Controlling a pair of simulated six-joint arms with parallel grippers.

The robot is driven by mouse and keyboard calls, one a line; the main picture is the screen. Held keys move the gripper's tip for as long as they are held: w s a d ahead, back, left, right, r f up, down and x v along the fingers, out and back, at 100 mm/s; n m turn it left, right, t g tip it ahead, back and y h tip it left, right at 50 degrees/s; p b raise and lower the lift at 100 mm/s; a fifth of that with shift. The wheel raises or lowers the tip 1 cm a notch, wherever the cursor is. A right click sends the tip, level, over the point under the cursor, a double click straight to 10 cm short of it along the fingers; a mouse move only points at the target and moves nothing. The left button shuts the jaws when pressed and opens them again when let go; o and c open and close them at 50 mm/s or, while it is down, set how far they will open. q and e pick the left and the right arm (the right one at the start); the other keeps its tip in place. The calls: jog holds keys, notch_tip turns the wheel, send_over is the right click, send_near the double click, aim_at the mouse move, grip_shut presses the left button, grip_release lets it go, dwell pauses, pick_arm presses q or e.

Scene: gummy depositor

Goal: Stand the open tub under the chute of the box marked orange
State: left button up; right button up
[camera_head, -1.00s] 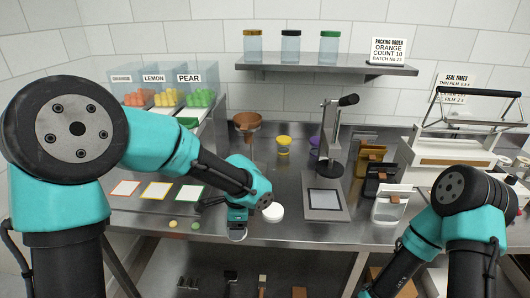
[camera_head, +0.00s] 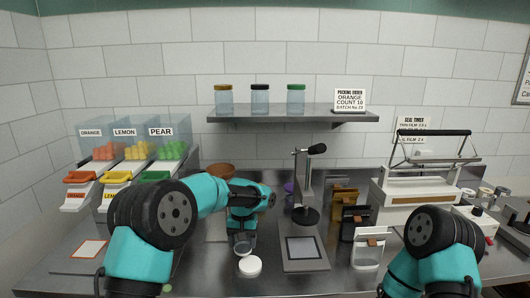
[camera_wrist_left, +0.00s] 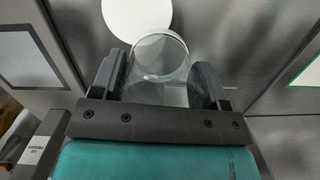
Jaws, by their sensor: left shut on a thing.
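The clear open tub (camera_head: 243,247) is between the fingers of my left gripper (camera_head: 241,239), just behind a round white lid (camera_head: 250,266) on the steel bench. In the left wrist view the tub (camera_wrist_left: 160,52) sits between both dark fingers (camera_wrist_left: 160,85), its rim clear and the white lid (camera_wrist_left: 137,14) beyond it. I cannot tell how high it is held. The box marked orange (camera_head: 100,152) stands at the far left with an orange chute (camera_head: 80,177) at its front. My right gripper is out of view.
Lemon (camera_head: 134,150) and pear (camera_head: 172,150) boxes stand right of the orange one. An orange-bordered mat (camera_head: 89,249) lies at front left. A press stand (camera_head: 303,195) and sealer (camera_head: 430,185) are to the right. My left arm covers much of the bench's left middle.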

pick_arm(q)
jog(key=shift+w+d+f+n, duration=0.15)
jog(key=shift+w+d+n, duration=0.15)
jog(key=shift+w+n, duration=0.35)
jog(key=shift+s+a, duration=0.25)
jog(key=shift+a, duration=0.25)
jog(key=s+a+f+m, duration=0.1)
jog(key=s+a, duration=0.2)
jog(key=a, duration=0.1)
jog(key=s+a+m, duration=0.1)
jog(key=s+a, duration=0.2)
jog(key=a, duration=0.1)
jog(key=s+a+f+m, duration=0.1)
jog(key=s+a, duration=0.3)
jog(key=a, duration=0.1)
jog(key=shift+f+m, duration=0.25)
jog(key=shift+f, duration=0.05)
